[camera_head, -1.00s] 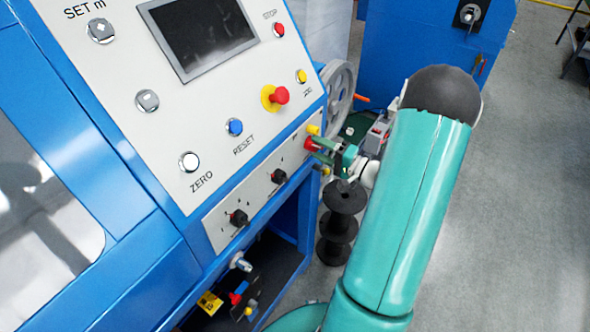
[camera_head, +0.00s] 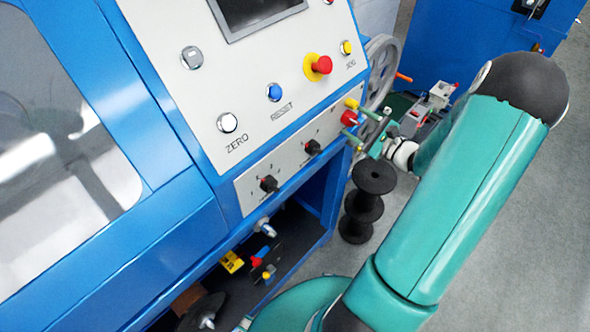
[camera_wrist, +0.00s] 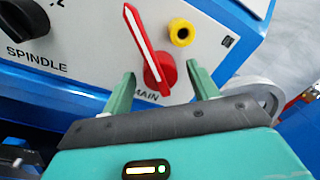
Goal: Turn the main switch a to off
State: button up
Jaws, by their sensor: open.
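The main switch (camera_wrist: 150,50) is a red rotary knob with a white stripe on its handle, on the white panel above the word MAIN in the wrist view. Its handle tilts, with the upper end toward the upper left. In the head view the switch (camera_head: 349,117) is a small red shape at the panel's lower right end. My gripper (camera_wrist: 160,70) is open and empty. Its two green fingers stand on either side of the knob's lower part, apart from it in the picture. I cannot tell how far the fingertips are from the panel. My gripper (camera_head: 366,125) also shows in the head view.
A yellow ring socket (camera_wrist: 181,32) sits right of the switch, and the black SPINDLE knob (camera_wrist: 24,18) is to its left. A red emergency button (camera_head: 321,65) is higher on the panel. Black spools (camera_head: 370,195) stand below my gripper. Grey floor is open at right.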

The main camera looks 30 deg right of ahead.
jog(key=m, duration=0.5)
jog(key=shift+m, duration=0.3)
jog(key=v, duration=1.4)
jog(key=w+a+r+n+g+y, duration=0.2)
jog(key=a+n+g, duration=0.3)
jog(key=a, duration=0.4)
jog(key=w+a+r+n+g+y, duration=0.3)
jog(key=a+n+g, duration=0.15)
jog(key=a, duration=0.35)
jog(key=s+a+r+n+g+h, duration=0.2)
jog(key=a+n+g+h, duration=0.1)
jog(key=a+n, duration=0.3)
jog(key=s+a+r+n+g+h, duration=0.2)
jog(key=a+n+g, duration=0.1)
jog(key=a+n, duration=0.3)
jog(key=shift+s+a+h, duration=0.3)
jog(key=shift+a+h, duration=0.1)
jog(key=shift+a, duration=0.45)
jog(key=shift+r+n, duration=0.2)
jog(key=shift+n, duration=0.05)
jog(key=s+a+r+n+t+h, duration=0.3)
jog(key=a+r+n+h, duration=0.1)
jog(key=r+n, duration=0.3)
jog(key=shift+a+n+t+h, duration=0.25)
jog(key=shift+n+t+h, duration=0.1)
jog(key=shift+n, duration=0.45)
